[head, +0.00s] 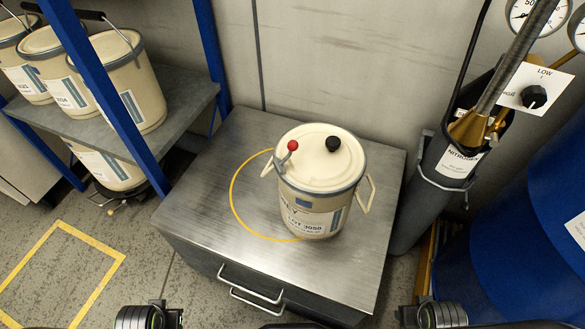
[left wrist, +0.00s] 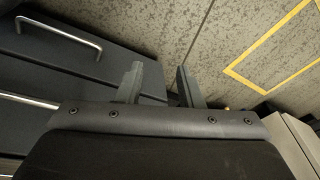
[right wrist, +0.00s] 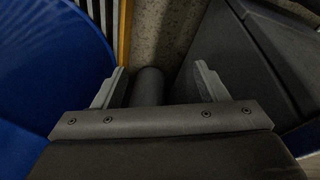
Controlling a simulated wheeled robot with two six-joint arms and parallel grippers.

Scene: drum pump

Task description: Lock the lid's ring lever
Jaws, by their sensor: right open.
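A cream pail (head: 318,215) stands upright on a steel-topped cabinet (head: 205,200), partly inside a yellow circle. Its cream lid (head: 320,168) sits on top with a grey ring (head: 333,192) around the rim. A short lever with a red knob (head: 292,146) stands up at the lid's left edge. A black knob (head: 333,144) sits near the lid's back. My left gripper (left wrist: 160,84) is open and empty, in front of the cabinet drawers. My right gripper (right wrist: 158,85) is open and empty, low between the blue drum and a dark box-like side. Both are apart from the pail.
A shelf (head: 180,95) with blue posts and several pails stands at the left. A nitrogen cylinder (head: 445,165) and a large blue drum (head: 510,230) stand at the right. A wall is close behind the cabinet. The cabinet top around the pail is clear.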

